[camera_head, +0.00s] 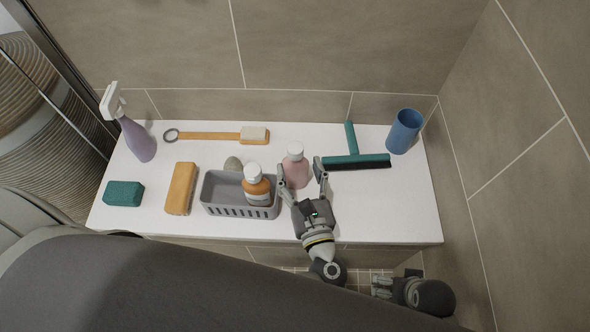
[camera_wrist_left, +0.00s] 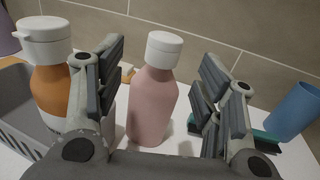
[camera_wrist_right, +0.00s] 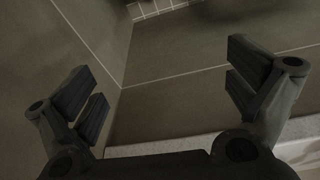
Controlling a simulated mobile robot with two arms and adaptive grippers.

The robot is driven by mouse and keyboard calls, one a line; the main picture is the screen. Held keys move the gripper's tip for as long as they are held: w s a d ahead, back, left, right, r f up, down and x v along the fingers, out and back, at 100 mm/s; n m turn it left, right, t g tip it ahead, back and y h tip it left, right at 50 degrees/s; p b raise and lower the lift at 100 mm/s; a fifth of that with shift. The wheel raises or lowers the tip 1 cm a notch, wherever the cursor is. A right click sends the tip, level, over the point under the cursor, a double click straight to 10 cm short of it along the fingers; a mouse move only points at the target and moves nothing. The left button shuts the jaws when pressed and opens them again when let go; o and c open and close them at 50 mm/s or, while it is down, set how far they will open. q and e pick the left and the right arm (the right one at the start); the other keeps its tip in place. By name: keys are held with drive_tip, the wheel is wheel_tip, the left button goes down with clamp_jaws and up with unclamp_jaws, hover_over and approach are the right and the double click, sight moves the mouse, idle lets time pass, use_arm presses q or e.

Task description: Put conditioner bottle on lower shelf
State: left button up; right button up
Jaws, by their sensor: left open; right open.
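A pink bottle with a white cap (camera_head: 296,168) stands upright on the white ledge (camera_head: 235,228), just right of the grey basket. It is probably the conditioner, but I cannot read a label. My left gripper (camera_head: 301,177) is open, with its fingers on either side of the pink bottle. In the left wrist view the pink bottle (camera_wrist_left: 152,100) stands between the open fingers, with gaps on both sides. My right gripper (camera_head: 381,287) is low in front of the ledge at the right, open and empty in its wrist view (camera_wrist_right: 160,90). I cannot make out a separate lower shelf.
The grey basket (camera_head: 225,208) holds an orange bottle (camera_head: 256,188) close to my left gripper. A green squeegee (camera_head: 357,161) and blue cup (camera_head: 404,131) are at right. A brush (camera_head: 215,135), yellow sponge (camera_head: 181,188), green sponge (camera_head: 123,193) and purple spray bottle (camera_head: 136,137) are at left.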

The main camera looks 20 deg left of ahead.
sight(297, 160)
use_arm(q)
drive_tip(key=shift+w+a, duration=0.25)
drive_tip(key=shift+w, duration=0.2)
drive_tip(key=x, duration=0.5)
drive_tip(key=shift+d+f+b, duration=0.1)
drive_tip(key=shift+b, duration=0.25)
use_arm(e)
drive_tip(key=shift+w+v, duration=0.15)
drive_tip(key=shift+v, duration=0.45)
drive_tip(key=shift+w+v, duration=0.15)
drive_tip(key=shift+v, duration=0.45)
use_arm(q)
drive_tip(key=shift+c, duration=0.5)
use_arm(e)
drive_tip(key=shift+r, duration=0.1)
use_arm(q)
drive_tip(key=shift+s+f, duration=0.1)
clamp_jaws()
